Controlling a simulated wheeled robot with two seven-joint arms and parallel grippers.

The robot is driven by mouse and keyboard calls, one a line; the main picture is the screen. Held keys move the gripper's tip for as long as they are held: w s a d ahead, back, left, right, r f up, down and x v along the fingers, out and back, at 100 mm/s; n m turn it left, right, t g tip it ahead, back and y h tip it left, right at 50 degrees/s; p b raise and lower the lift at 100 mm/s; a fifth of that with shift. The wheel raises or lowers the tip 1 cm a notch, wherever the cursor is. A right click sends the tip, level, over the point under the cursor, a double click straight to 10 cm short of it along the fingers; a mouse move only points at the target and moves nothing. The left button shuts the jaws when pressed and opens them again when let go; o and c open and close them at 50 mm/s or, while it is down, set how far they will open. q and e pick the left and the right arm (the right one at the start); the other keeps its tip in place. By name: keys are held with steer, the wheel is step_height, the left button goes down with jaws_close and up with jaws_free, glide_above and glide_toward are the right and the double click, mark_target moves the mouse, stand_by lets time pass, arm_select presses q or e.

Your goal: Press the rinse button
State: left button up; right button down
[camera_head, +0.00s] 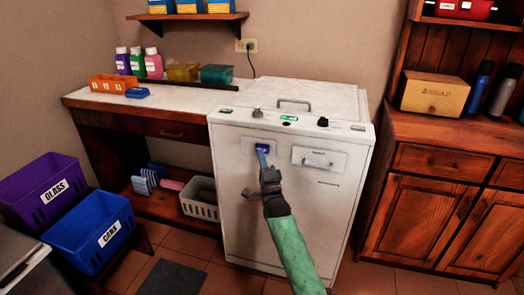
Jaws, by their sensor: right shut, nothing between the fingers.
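A white machine (236,207) stands in the middle, with a control panel along its top front edge. The panel has a lit green display (289,118), a grey knob (258,113) and a black knob (323,122). Below are two raised front plates, left (249,145) and right (319,160). Any rinse lettering is too small to read. My right gripper (263,153) is shut and empty, its blue tip over the left plate. Contact with the plate cannot be told, and the gripper hides part of it. My left gripper is not in view.
A counter with bottles (137,62) and small boxes is at left. Purple (40,188) and blue (88,228) crates stand at lower left, and a grey basket (200,200) sits beside the machine. A wooden cabinet (420,205) is at right.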

steer(key=shift+w, duration=0.15)
stand_by(0.5)
steer(key=shift+w+d, duration=0.15)
steer(key=shift+w, duration=0.1)
steer(key=shift+s, duration=0.4)
stand_by(0.4)
steer(key=s+a+p, duration=0.2)
steer(key=s, duration=0.3)
steer(key=shift+s+p, duration=0.35)
steer(key=shift+p, duration=0.05)
stand_by(0.3)
